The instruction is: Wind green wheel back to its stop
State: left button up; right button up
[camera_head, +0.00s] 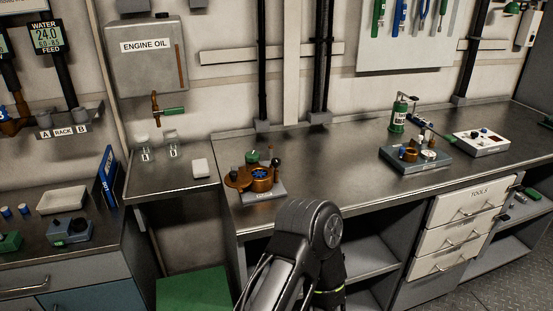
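A small device (262,188) with a brass-coloured body stands on a grey base near the front edge of the middle bench. A small green part (252,157) sits at its top back and may be the green wheel; it is too small to make out its shape or its turn position. A blue part (261,173) shows in the middle of the brass body, and a dark-knobbed lever (275,163) stands at its right. One of my arms rises at the bottom centre, in front of the bench. Neither of my grippers shows.
Another device (414,156) and a white control box (481,142) stand farther right. The bench between is clear.

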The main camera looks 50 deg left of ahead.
aim_at(251, 157)
jog(key=u, duration=0.75)
